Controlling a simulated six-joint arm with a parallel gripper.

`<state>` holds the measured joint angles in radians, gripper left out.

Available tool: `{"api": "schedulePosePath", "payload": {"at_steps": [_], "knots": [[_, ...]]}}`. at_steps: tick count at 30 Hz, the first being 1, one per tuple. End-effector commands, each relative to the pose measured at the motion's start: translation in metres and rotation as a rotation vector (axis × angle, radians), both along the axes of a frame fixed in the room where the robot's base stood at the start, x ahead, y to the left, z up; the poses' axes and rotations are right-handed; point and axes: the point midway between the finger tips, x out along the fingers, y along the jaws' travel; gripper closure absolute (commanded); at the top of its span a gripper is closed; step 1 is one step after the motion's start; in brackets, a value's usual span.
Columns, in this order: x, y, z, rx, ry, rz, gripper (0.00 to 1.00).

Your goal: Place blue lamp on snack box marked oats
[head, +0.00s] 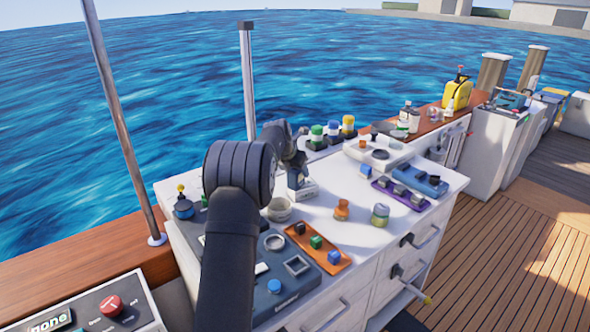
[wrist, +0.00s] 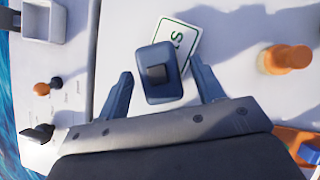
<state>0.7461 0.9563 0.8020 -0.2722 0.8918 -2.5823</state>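The dark blue lamp (wrist: 160,88), with a black part on top, sits between my fingers in the wrist view. It overlaps a white box (wrist: 187,42) with a green edge and green letters, of which only the end, with an "S", shows; the lamp hides the rest. In the head view the white box (head: 306,190) is on the white counter below my gripper (head: 296,172), and the lamp seems to rest on it, though my arm partly hides this. My gripper (wrist: 162,90) is open, with a gap between the lamp and each finger.
An orange jar (head: 342,209) and a greenish jar (head: 380,214) stand to the right on the counter (head: 420,205). A grey bowl (head: 279,209) is close by. An orange tray (head: 320,247) with coloured blocks lies in front, and a purple tray (head: 400,195) lies further right.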

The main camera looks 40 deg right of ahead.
Motion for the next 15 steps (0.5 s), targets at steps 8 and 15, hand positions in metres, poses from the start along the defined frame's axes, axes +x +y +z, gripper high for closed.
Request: {"api": "schedulePosePath", "payload": {"at_steps": [8, 15], "knots": [[-0.001, 0.002, 0.008, -0.002, -0.002, 0.0, 0.38], [-0.009, 0.022, 0.045, -0.002, -0.003, 0.001, 0.38]]}}
